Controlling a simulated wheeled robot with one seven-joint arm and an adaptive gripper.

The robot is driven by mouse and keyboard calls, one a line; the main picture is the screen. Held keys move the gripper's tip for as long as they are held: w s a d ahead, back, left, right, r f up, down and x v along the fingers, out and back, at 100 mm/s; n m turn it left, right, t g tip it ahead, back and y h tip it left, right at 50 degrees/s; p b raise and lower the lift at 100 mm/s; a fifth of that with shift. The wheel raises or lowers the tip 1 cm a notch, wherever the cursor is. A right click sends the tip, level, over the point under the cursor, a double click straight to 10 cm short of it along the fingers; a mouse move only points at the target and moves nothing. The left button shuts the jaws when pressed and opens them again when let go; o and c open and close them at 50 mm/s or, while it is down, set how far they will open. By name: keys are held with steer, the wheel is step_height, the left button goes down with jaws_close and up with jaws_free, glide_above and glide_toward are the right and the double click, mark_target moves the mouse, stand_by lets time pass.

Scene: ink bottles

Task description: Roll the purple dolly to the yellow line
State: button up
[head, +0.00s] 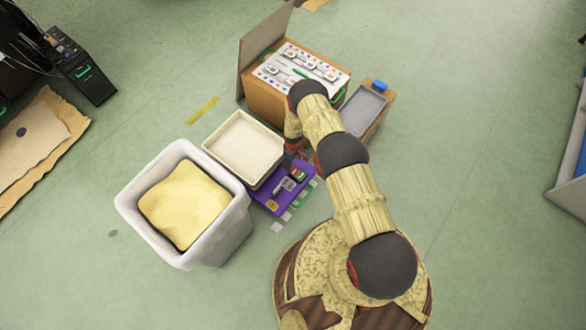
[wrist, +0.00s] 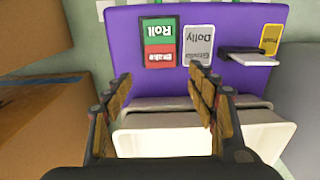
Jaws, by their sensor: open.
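The purple dolly (head: 298,196) stands on the floor beside the white bin and carries a cream tray (head: 208,152). In the wrist view the purple dolly (wrist: 236,18) shows a green "Roll" label (wrist: 159,28) above a red "Brake" label (wrist: 159,57), a grey "Dolly" label (wrist: 198,46) and a black-and-white tab (wrist: 250,57). My gripper (wrist: 160,78) is open and empty above the dolly, its fingers spread below the Roll and Brake labels. In the head view my arm partly hides it. The yellow line (head: 203,110) is a short strip on the floor beyond the tray.
A white bin (head: 222,240) with yellow contents stands left of the dolly. A cardboard box (head: 265,100) with a printed sheet and a grey tray (head: 362,110) stand behind. A black machine (head: 85,72) is at far left. The floor around the yellow line looks clear.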

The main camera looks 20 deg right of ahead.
mark_target(293, 169)
step_height(293, 169, down, 7)
steer(key=shift+s+r+b, duration=0.1)
steer(key=shift+r+b, duration=0.05)
steer(key=shift+b, duration=1.1)
steer(key=shift+c, duration=1)
jaws_close()
